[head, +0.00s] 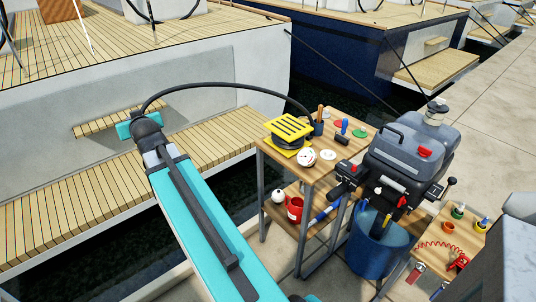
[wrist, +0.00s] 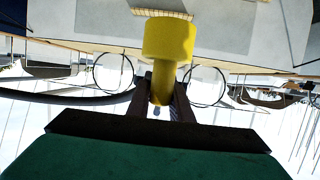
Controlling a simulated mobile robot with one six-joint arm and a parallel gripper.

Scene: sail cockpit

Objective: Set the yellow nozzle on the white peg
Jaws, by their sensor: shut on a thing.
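The yellow nozzle (wrist: 168,40) fills the upper middle of the wrist view, its wide end toward the top and its narrower stem between my fingers. My gripper (wrist: 160,98) is shut on that stem. In the head view my arm reaches up over the dock edge at left, and I cannot make out the fingers or the nozzle there. A white disc (head: 328,155) lies on the wooden bench (head: 270,148), with a red disc (head: 340,124) and a green disc (head: 360,132) behind it. No white peg can be told for certain.
A yellow slatted block (head: 288,127) and a white round gauge (head: 307,157) are on the bench. An outboard motor (head: 410,150) stands right of it over a blue bucket (head: 375,250). A low wooden stand (head: 432,245) at right holds small coloured pieces. Moored boats lie behind.

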